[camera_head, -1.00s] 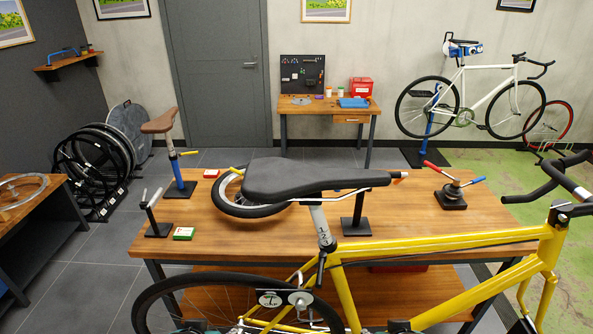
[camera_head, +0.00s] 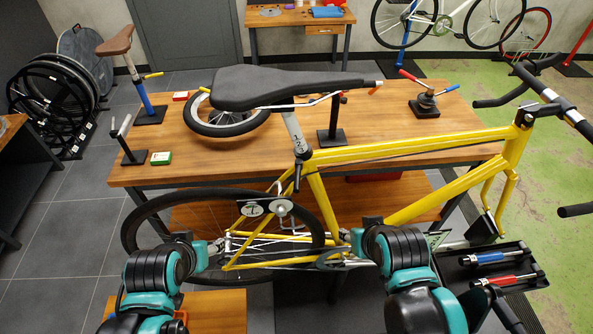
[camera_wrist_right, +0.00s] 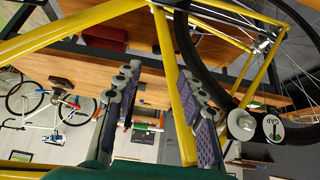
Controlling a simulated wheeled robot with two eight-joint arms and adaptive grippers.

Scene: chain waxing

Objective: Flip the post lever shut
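The yellow bike (camera_head: 405,157) stands in front of the bench, with its black saddle (camera_head: 290,84) on a silver, marked seat post (camera_head: 294,130). A small dark lever (camera_head: 297,178) hangs down beside the top of the seat tube; I take it for the post lever. How firmly it is closed cannot be told. My right gripper (camera_head: 345,237) is low by the frame, below the lever. In the right wrist view its fingers (camera_wrist_right: 158,78) are apart, with a yellow tube close by the right-hand finger. My left gripper (camera_head: 212,248) is low by the rear wheel; its fingers are too small to read.
The wooden bench (camera_head: 380,124) behind the bike carries a loose wheel (camera_head: 226,122), a black stand (camera_head: 333,120) and a lever-topped base (camera_head: 425,104). The rear wheel (camera_head: 160,212) is close to my left arm. A tool tray (camera_head: 500,270) stands at the right.

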